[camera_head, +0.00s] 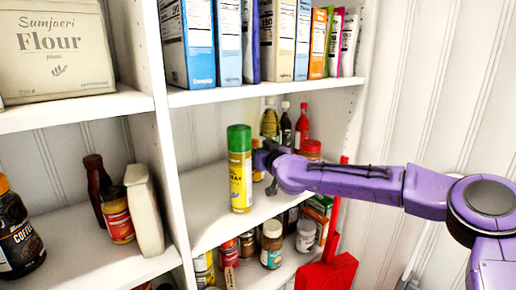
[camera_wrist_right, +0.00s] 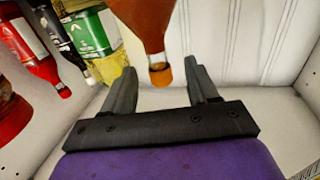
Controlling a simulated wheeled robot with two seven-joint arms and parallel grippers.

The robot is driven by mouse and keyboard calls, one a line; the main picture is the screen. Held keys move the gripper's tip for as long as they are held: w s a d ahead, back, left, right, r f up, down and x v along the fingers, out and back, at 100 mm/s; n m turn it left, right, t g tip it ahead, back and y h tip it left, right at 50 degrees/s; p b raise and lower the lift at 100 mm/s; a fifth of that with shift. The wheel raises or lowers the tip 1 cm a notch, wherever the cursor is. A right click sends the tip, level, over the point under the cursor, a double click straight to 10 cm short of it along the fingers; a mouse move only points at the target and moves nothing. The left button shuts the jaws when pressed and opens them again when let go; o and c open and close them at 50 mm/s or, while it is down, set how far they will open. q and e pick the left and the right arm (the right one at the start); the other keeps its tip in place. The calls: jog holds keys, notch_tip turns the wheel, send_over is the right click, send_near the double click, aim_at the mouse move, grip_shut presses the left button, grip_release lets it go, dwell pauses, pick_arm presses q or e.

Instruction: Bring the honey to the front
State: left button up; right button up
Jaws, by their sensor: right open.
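In the right wrist view, where things appear upside down, an amber bottle with an orange cap (camera_wrist_right: 145,22), which looks like the honey, has its narrow capped end between the fingers of my right gripper (camera_wrist_right: 160,80). The fingers are open and stand apart on either side of it; I cannot tell whether either touches. In the head view, my right gripper (camera_head: 266,158) reaches in from the right onto the middle shelf, behind a yellow can with a green cap (camera_head: 240,170). The can and gripper mostly hide the bottle there. My left gripper is out of view.
Boxes (camera_head: 277,40) line the shelf above; jars (camera_head: 271,244) fill the shelf below. The shelf's front left (camera_head: 205,220) is clear.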

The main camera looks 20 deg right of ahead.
jog(key=shift+w, duration=0.2)
grip_shut()
jog(key=shift+s, duration=0.1)
